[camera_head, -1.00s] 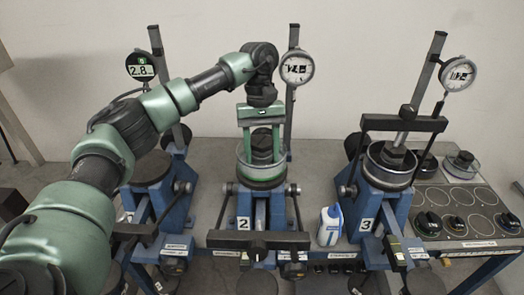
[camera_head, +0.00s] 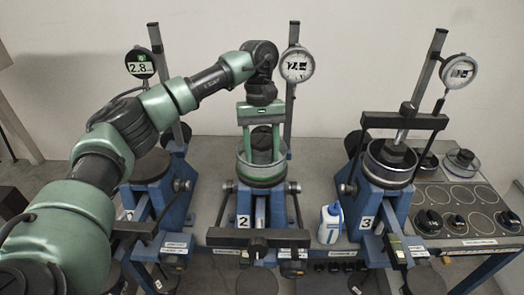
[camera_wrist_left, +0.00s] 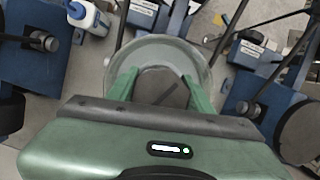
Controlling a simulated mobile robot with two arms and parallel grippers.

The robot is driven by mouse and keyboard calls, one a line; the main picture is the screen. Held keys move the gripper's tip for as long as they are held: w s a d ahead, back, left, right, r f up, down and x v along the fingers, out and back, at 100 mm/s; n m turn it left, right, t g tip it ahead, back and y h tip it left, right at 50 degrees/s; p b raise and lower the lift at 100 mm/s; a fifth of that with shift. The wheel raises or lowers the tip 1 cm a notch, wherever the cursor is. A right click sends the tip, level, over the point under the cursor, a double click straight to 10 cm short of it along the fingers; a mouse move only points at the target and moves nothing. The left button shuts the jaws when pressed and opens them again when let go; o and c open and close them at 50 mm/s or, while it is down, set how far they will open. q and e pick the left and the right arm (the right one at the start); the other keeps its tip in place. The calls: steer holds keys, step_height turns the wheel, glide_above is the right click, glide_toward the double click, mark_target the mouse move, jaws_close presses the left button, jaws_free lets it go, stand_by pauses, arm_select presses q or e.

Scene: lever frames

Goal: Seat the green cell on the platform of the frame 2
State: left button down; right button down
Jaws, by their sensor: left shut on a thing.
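My left gripper (camera_head: 262,152) points straight down over frame 2 (camera_head: 277,215) and is shut on the dark cap of the green cell (camera_head: 262,177). The cell is a clear round ring with a green tint at its base. It stands upright over the platform of frame 2 and appears to rest on it, though the contact is hard to see. The cell hides most of the platform. In the left wrist view, the two green fingers (camera_wrist_left: 160,82) hold the cap inside the cell's clear ring (camera_wrist_left: 206,72). My right gripper is not in view.
Frame 2's black crossbar (camera_head: 258,240) lies low in front; its dial gauge (camera_head: 297,66) is behind. Frame 1 (camera_head: 150,168), left, has a bare platform. Frame 3 (camera_head: 398,205), right, holds a cell beneath a crossbar (camera_head: 404,121). A white bottle (camera_head: 330,224) stands between frames 2 and 3.

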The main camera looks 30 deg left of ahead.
mark_target(262, 139)
arm_select(q)
steer(key=shift+f, duration=0.3)
stand_by(0.4)
steer(key=c, duration=0.7)
jaws_free()
steer(key=shift+o, duration=0.9)
steer(key=shift+f+b, duration=0.1)
steer(key=shift+b, duration=0.2)
steer(key=shift+r, duration=0.2)
steer(key=b+v, duration=0.1)
steer(key=v, duration=0.5)
steer(key=shift+r, duration=0.35)
steer(key=shift+w+a+r, duration=0.15)
steer(key=shift+r, duration=0.3)
